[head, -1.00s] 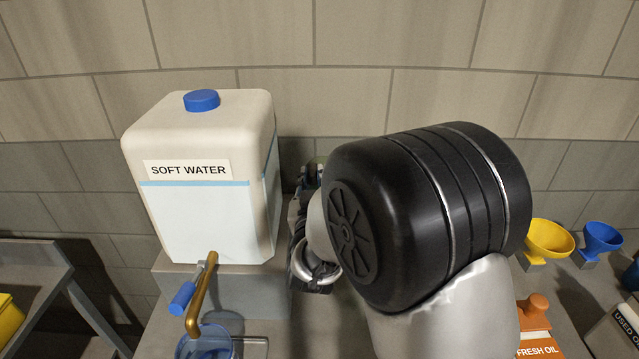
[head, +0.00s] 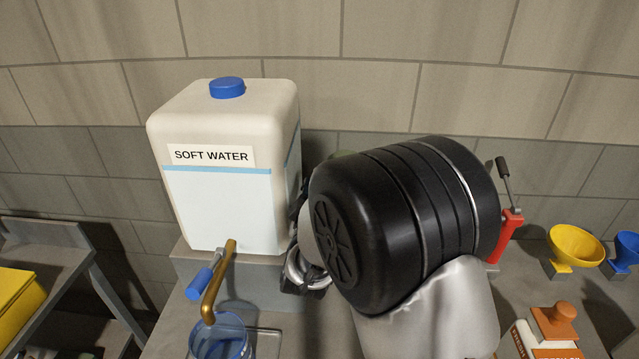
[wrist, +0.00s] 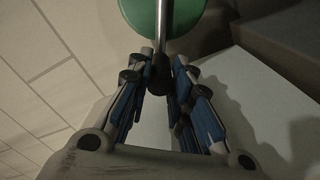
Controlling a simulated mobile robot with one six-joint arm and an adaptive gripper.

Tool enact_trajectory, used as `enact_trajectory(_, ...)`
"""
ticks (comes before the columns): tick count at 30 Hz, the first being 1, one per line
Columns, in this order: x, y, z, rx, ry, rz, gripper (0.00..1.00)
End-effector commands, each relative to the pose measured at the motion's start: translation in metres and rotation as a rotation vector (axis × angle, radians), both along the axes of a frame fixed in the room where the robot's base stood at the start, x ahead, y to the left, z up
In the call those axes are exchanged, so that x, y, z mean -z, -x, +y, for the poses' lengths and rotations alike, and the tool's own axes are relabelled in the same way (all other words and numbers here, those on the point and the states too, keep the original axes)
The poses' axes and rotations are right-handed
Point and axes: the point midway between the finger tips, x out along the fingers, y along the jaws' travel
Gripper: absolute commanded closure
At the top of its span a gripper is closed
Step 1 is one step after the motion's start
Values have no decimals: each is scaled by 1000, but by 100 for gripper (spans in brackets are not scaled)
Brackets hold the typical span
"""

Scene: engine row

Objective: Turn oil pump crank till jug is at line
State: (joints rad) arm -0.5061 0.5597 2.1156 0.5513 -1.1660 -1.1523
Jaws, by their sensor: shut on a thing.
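In the wrist view my gripper (wrist: 160,78) is shut on a dark crank handle (wrist: 160,70). A thin metal rod runs from the handle toward a round green body (wrist: 160,12) at the top of the picture. A clear blue jug (head: 218,338) stands under a brass spout at the bottom left, cut by the frame edge. I cannot see a jug under the green body, nor any oil level.
A white SOFT WATER tank (head: 226,165) stands left of my arm. A red part with a dark handle (head: 508,225) stands right of it. Yellow (head: 575,245) and blue (head: 626,248) funnels and an orange-capped container (head: 552,330) are on the right. A shelf (head: 50,260) is far left.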

Motion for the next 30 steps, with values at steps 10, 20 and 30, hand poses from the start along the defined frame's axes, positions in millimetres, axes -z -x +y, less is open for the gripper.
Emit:
enact_trajectory(10,4,0,1,1,39,2,100)
enact_trajectory(20,4,0,1,1,39,2,76)
enact_trajectory(30,3,0,1,1,38,2,59)
